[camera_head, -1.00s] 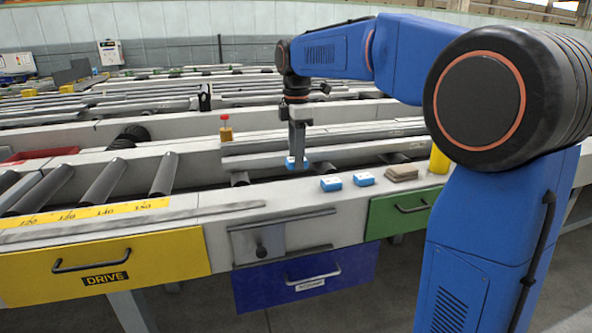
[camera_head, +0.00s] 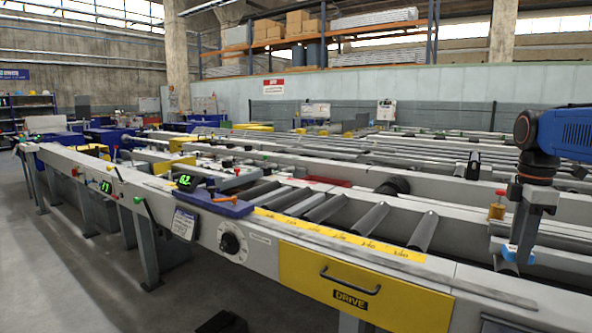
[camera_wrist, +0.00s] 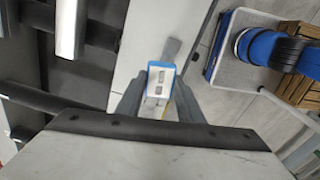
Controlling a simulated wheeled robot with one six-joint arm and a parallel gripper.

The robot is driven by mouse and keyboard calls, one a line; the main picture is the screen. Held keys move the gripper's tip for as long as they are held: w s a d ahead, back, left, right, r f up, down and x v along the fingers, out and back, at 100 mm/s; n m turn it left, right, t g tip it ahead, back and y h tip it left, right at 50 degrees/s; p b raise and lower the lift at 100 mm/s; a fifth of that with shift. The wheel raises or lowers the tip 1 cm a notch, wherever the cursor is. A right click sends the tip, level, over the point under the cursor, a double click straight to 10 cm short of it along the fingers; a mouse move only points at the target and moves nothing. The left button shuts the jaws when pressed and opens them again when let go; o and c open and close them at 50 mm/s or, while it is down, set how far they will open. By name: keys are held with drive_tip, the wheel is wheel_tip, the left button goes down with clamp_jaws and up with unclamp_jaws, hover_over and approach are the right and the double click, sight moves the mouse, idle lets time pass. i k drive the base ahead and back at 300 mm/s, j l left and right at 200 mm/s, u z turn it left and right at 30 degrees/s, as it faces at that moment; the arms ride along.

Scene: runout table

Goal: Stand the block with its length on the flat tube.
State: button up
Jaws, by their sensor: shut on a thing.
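My gripper (camera_head: 521,250) points down near the right edge of the head view, over the near side of the runout table. It is shut on a blue block with a white label. In the wrist view the block (camera_wrist: 160,76) sits between the two grey fingers of my gripper (camera_wrist: 157,104), label facing the camera. The block's underside is hidden, so I cannot tell whether it touches anything. A shiny pale bar (camera_wrist: 71,25) lies left of it in the wrist view; I cannot tell whether it is the flat tube.
A red-knobbed yellow piece (camera_head: 497,207) stands just behind my gripper. Dark rollers (camera_head: 370,220) and a yellow scale (camera_head: 330,234) lie to the left. A wooden pallet (camera_wrist: 297,50) lies on the floor.

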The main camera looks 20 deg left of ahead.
sight(204, 170)
drive_tip(key=u, duration=1.55)
drive_tip(key=i+j+u, duration=0.15)
drive_tip(key=u, duration=0.2)
drive_tip(key=i+u, duration=0.15)
drive_tip(key=u, duration=0.2)
drive_tip(key=i+j+u, duration=0.1)
drive_tip(key=u, duration=0.3)
drive_tip(key=i+j, duration=0.1)
drive_tip(key=i, duration=2.8)
drive_tip(key=i+l+z, duration=0.1)
drive_tip(key=i+z, duration=0.35)
drive_tip(key=i, duration=0.25)
drive_tip(key=i+j+z, duration=0.15)
drive_tip(key=i+z, duration=0.25)
drive_tip(key=i, duration=0.3)
drive_tip(key=i+z, duration=0.25)
drive_tip(key=z, duration=0.15)
drive_tip(key=i+z, duration=0.25)
drive_tip(key=z, duration=0.15)
drive_tip(key=i+z, duration=0.2)
drive_tip(key=z, duration=0.2)
drive_tip(key=i+j+z, duration=0.15)
drive_tip(key=z, duration=0.3)
drive_tip(key=i+z, duration=0.1)
drive_tip(key=z, duration=0.45)
